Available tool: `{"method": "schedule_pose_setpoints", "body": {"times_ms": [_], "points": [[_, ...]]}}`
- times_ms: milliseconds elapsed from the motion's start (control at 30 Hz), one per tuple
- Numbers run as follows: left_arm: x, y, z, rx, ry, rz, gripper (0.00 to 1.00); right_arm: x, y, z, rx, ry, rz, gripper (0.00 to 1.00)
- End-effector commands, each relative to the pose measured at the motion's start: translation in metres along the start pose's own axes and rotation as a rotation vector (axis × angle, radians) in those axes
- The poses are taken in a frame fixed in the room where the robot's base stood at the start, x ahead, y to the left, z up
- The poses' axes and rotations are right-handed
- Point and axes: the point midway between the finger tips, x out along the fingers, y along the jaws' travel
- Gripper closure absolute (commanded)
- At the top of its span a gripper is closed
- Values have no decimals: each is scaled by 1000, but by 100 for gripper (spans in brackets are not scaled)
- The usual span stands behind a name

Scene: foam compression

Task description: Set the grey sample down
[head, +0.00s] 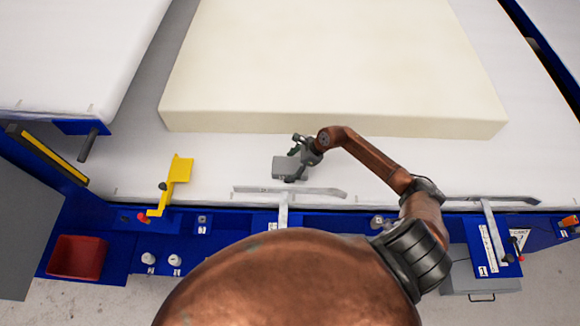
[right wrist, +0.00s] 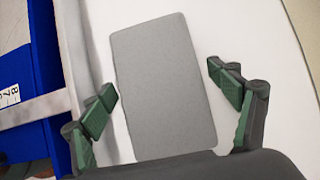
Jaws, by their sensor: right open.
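The grey sample (head: 287,167) is a small flat-topped block on the white surface, in front of the large cream foam block. In the right wrist view the grey sample (right wrist: 165,85) lies between the two spread fingers, with white showing on both sides of it. My right gripper (head: 300,158) is at the sample's right end in the head view. In the right wrist view my right gripper (right wrist: 172,100) is open, and its green finger pads stand apart from the sample's sides. My left gripper is not in view.
The cream foam block (head: 330,60) fills the back of the white table (head: 225,150). A metal bar (head: 310,191) runs along the front edge near the sample. A yellow bracket (head: 178,172) stands to the left, and a red bin (head: 77,257) is at lower left.

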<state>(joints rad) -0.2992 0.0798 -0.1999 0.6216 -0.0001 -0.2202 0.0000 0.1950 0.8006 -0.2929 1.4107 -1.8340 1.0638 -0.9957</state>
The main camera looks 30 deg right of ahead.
Motion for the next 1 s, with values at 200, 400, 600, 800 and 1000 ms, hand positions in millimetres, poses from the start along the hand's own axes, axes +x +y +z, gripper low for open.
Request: {"method": "schedule_pose_setpoints", "body": {"times_ms": [200, 400, 600, 800, 1000], "points": [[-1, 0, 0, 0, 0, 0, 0, -1, 0, 1, 0, 0, 0, 18], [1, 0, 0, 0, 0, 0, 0, -21, -1, -1, -3, 3, -2, 18], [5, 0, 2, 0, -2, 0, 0, -63, -1, -2, -3, 4, -3, 18], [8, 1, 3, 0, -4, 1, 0, -99, 0, -1, -2, 4, -1, 18], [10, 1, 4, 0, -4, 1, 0, -118, 0, 0, 1, 2, 0, 18]]}}
